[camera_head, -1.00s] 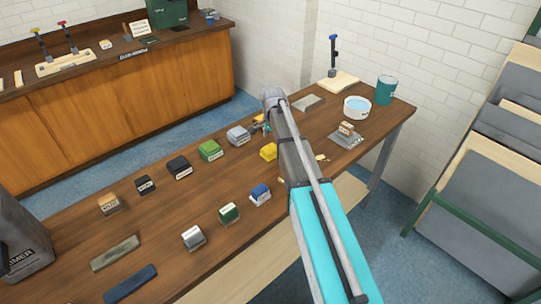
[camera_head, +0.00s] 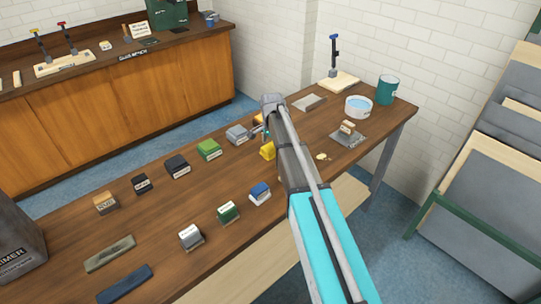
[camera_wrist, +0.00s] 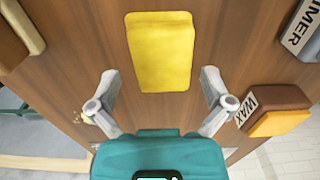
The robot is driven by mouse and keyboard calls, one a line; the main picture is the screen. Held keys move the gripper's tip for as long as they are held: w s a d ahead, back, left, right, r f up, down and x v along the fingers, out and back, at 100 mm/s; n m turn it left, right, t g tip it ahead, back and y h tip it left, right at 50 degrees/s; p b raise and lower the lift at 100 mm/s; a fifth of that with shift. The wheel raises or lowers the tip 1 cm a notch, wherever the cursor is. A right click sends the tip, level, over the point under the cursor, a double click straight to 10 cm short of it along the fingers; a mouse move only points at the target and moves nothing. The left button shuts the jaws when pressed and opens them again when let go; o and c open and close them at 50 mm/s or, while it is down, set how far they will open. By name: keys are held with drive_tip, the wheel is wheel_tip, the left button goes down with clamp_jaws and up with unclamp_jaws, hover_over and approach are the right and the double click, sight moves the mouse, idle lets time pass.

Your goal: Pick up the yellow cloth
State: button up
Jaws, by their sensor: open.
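The yellow cloth (camera_wrist: 160,50) is a folded pad lying flat on the wooden table. In the wrist view it lies just beyond my gripper (camera_wrist: 158,92), centred between the two spread fingers. The fingers are open, with nothing between them, and do not appear to touch the cloth. In the head view the yellow cloth (camera_head: 267,151) shows just left of my arm, partly hidden by it. My gripper's tips are mostly hidden behind the arm there.
A brown-and-orange block marked WAX (camera_wrist: 275,108) lies right of my gripper in the wrist view. A grey-blue block (camera_head: 237,134) and a green block (camera_head: 208,149) stand left of the cloth. A water bowl (camera_head: 358,107) and teal cup (camera_head: 386,90) stand at the table's far end.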

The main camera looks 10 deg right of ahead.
drive_tip(key=shift+f+b, duration=0.65)
drive_tip(key=shift+f, duration=0.25)
drive_tip(key=c, duration=0.8)
